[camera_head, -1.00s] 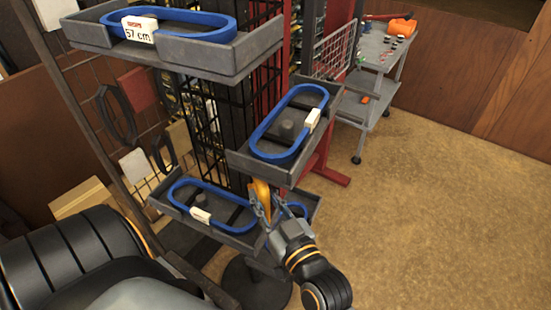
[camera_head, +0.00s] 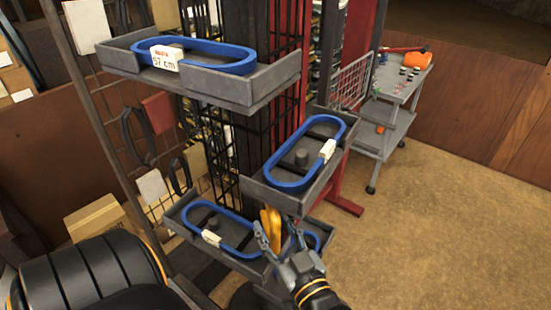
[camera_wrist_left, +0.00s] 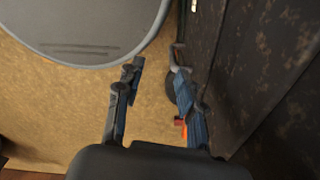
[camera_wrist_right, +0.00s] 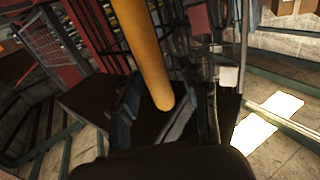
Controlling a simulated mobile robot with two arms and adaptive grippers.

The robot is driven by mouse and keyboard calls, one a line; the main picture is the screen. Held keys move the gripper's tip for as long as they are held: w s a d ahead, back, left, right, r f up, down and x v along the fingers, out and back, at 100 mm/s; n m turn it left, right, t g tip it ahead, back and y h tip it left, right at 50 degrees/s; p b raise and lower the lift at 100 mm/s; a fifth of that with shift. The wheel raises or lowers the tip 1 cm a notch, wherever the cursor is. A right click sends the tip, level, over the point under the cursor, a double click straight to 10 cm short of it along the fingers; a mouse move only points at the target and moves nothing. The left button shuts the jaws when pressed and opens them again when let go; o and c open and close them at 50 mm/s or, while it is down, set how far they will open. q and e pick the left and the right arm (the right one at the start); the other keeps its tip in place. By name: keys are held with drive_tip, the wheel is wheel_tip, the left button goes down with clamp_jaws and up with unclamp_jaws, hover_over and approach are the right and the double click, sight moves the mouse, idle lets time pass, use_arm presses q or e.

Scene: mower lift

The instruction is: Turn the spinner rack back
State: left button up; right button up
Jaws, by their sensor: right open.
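The spinner rack has a dark wire-mesh column (camera_head: 243,150) and grey trays holding blue belt loops. The upper tray (camera_head: 235,92) carries a "57 cm" label; a middle tray (camera_head: 282,200) juts to the right, and a lower tray (camera_head: 243,262) sits below. An orange-yellow handle (camera_head: 270,224) stands at the lower tray. My right gripper (camera_head: 280,232) is open around it. In the right wrist view the handle (camera_wrist_right: 148,55) runs between the spread fingers; contact is unclear. My left gripper (camera_wrist_left: 156,72) is open and empty in the left wrist view.
A grey cart (camera_head: 385,138) with tools stands at the back right by a red frame (camera_head: 347,185). A wire panel (camera_head: 150,175) with hanging items and a cardboard box (camera_head: 95,217) are at left. The floor (camera_head: 440,240) at right is clear.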

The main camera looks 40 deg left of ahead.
drive_tip(key=v, duration=1.2)
